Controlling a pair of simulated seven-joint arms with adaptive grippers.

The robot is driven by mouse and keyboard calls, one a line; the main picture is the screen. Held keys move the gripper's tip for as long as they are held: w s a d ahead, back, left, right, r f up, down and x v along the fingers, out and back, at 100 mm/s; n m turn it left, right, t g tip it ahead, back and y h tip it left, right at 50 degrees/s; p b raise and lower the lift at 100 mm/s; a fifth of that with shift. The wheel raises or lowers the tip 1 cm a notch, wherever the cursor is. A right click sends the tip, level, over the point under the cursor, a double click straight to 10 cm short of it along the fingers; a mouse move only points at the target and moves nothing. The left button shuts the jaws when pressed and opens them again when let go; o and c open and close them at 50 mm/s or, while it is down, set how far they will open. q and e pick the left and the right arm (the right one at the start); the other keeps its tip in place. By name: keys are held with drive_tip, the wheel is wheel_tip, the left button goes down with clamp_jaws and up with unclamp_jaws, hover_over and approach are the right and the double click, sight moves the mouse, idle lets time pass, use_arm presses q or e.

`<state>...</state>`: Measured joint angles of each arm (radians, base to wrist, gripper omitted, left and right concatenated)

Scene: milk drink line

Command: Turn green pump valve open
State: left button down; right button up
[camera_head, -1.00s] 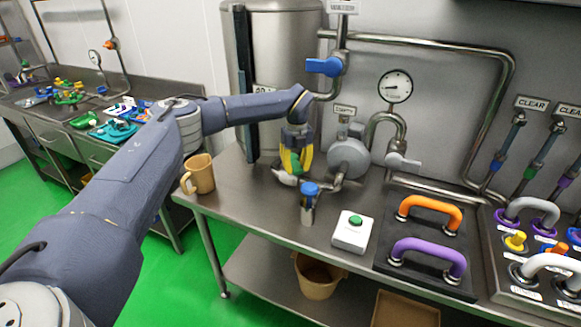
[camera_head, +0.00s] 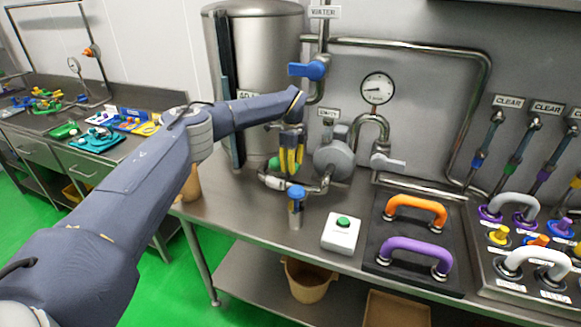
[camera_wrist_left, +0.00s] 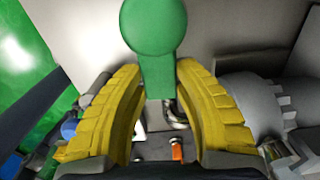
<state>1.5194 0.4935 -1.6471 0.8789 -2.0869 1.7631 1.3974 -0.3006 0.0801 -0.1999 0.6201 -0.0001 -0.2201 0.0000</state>
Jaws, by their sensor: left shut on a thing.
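The green pump valve handle (camera_wrist_left: 157,72) is a flat lever with a round end, between the yellow fingers in the left wrist view. In the head view a bit of its green (camera_head: 274,164) shows left of the fingers, above the pipe by the pump. My left gripper (camera_head: 287,171) points down with yellow fingers, and in the left wrist view (camera_wrist_left: 160,72) they are closed on the lever. The grey pump (camera_head: 333,158) is just right of the gripper. The fingers hide part of the handle. My right gripper is not in view.
A blue-topped valve (camera_head: 296,205) stands in front of the pump. A white box with a green button (camera_head: 341,234) is to its right. A blue water valve handle (camera_head: 307,70) is above. Orange (camera_head: 416,208) and purple (camera_head: 416,252) handles are farther right. A mug (camera_head: 192,186) is partly behind my arm.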

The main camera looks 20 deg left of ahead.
use_arm(q)
drive_tip(key=shift+w+f+n, duration=0.15)
drive_tip(key=shift+n, duration=0.25)
drive_tip(key=c, duration=1)
unclamp_jaws()
drive_tip(key=shift+o, duration=0.2)
drive_tip(key=shift+w, duration=0.1)
wheel_tip(320, 180, up, 12)
